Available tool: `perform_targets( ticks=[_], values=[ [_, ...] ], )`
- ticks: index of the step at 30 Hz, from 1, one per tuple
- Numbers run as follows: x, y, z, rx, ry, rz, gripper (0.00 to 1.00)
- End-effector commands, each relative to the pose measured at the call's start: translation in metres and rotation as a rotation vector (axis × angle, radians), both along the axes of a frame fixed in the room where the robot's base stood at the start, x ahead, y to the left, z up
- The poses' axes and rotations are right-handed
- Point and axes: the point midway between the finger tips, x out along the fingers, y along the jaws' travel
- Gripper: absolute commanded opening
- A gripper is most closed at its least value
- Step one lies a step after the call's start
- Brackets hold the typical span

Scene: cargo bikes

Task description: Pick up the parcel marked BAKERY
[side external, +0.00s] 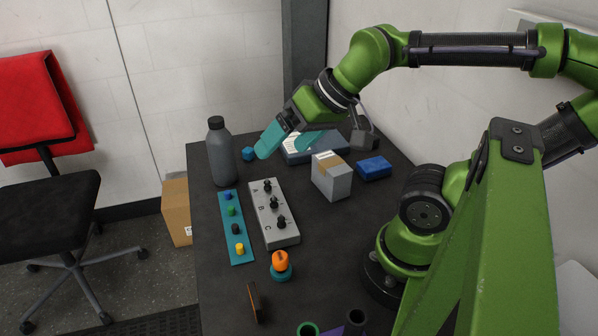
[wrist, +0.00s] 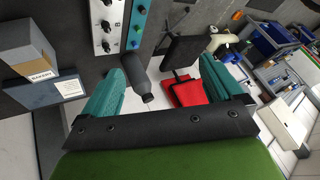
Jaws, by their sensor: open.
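A light grey box-shaped parcel (side external: 331,182) with a tan strip stands upright on the dark table. The wrist view shows both fingers apart (wrist: 163,78).
A blue box (side external: 374,168) lies right of the grey parcel. A knobbed panel (side external: 272,218), a teal peg strip (side external: 233,230) and an orange knob (side external: 280,262) occupy the nearer table.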

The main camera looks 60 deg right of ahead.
Motion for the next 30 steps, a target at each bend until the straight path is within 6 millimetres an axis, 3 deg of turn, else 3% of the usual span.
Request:
perform_targets(
  ticks=[5, 8, 14, 18, 22, 25, 27, 30],
  values=[
    [0.001, -0.004, -0.002, 0.0, 0.007, -0.017, 0.94],
    [0.009, -0.023, -0.012, 0.004, 0.062, -0.091, 0.94],
    [0.028, -0.109, -0.036, -0.027, 0.281, -0.281, 0.94],
    [0.023, -0.175, -0.055, -0.048, 0.455, -0.345, 0.94],
    [0.011, -0.218, -0.066, -0.06, 0.583, -0.345, 0.94],
    [0.006, -0.233, -0.064, -0.081, 0.64, -0.297, 0.94],
    [0.004, -0.232, -0.062, -0.094, 0.648, -0.261, 0.94],
    [0.003, -0.23, -0.073, -0.093, 0.653, -0.247, 0.94]
  ],
)
